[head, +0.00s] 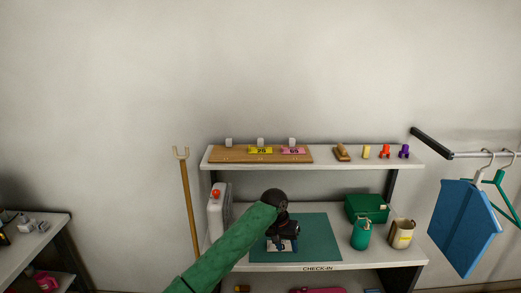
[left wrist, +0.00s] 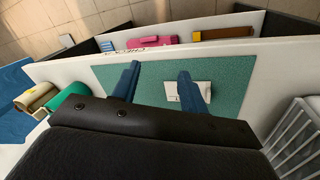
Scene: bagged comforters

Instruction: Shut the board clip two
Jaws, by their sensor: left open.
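A wooden board (head: 225,155) lies on the top shelf with three pale clips along its back edge. The middle clip (head: 260,142) stands above a yellow tag (head: 260,150) marked 20. The right clip (head: 292,142) stands above a pink tag (head: 294,150) that seems to read 65. The left clip (head: 229,142) has no tag under it. Whether each clip is open or shut is too small to tell. My left gripper (head: 279,242) is below the board, over the green mat. In the left wrist view its blue fingers (left wrist: 158,88) are apart and empty.
A flat white item (left wrist: 202,90) lies on the green mat (head: 318,240), beside one finger. A green box (head: 366,207), a green pot (head: 360,234) and a beige pot (head: 401,233) stand to the right. Small coloured pieces (head: 384,152) sit on the top shelf's right.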

